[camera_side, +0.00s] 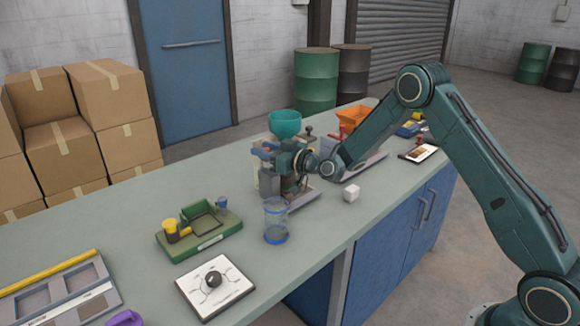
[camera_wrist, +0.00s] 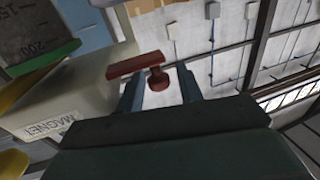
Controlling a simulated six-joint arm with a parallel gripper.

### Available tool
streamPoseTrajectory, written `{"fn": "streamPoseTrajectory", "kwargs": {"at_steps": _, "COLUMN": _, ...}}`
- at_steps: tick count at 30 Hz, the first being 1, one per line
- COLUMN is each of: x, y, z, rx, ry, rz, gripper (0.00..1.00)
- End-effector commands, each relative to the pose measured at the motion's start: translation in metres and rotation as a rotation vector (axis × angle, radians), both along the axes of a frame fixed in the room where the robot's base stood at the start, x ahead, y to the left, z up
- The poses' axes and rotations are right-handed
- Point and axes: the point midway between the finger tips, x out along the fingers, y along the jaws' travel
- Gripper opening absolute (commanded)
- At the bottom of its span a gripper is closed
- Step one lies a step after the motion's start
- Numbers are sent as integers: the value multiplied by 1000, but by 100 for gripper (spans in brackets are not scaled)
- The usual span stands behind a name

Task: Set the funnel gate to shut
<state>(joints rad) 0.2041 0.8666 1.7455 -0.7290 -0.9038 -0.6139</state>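The teal funnel (camera_side: 285,124) stands at the back middle of the bench in the side view. My gripper (camera_side: 264,153) is at the filler just below it and hides much of the filler's body. In the wrist view a red bar with a round red knob (camera_wrist: 158,79) shows at the fingertips; it looks like the gate handle, but its setting cannot be told. My gripper's two fingers (camera_wrist: 160,88) stand apart, one on each side of the knob, with gaps visible.
A clear blue-rimmed cylinder (camera_side: 276,222) stands in front of the filler, and a white cube (camera_side: 351,192) lies to its right. A green tray (camera_side: 206,244) and a white board (camera_side: 232,284) are to the left.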

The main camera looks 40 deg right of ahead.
Motion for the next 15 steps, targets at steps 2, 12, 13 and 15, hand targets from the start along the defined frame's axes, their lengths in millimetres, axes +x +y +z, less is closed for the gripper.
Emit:
{"fn": "streamPoseTrajectory", "kwargs": {"at_steps": 2, "x": 1, "y": 4, "z": 1, "rx": -2, "ry": -4, "rz": -3, "gripper": 41}}
{"fn": "streamPoseTrajectory", "kwargs": {"at_steps": 12, "x": -19, "y": 20, "z": 0, "rx": 2, "ry": 0, "rz": 1, "gripper": 41}}
{"fn": "streamPoseTrajectory", "kwargs": {"at_steps": 13, "x": -22, "y": 19, "z": 0, "rx": 1, "ry": 0, "rz": 1, "gripper": 41}}
{"fn": "streamPoseTrajectory", "kwargs": {"at_steps": 15, "x": -31, "y": 17, "z": 0, "rx": 3, "ry": 1, "rz": 0, "gripper": 41}}
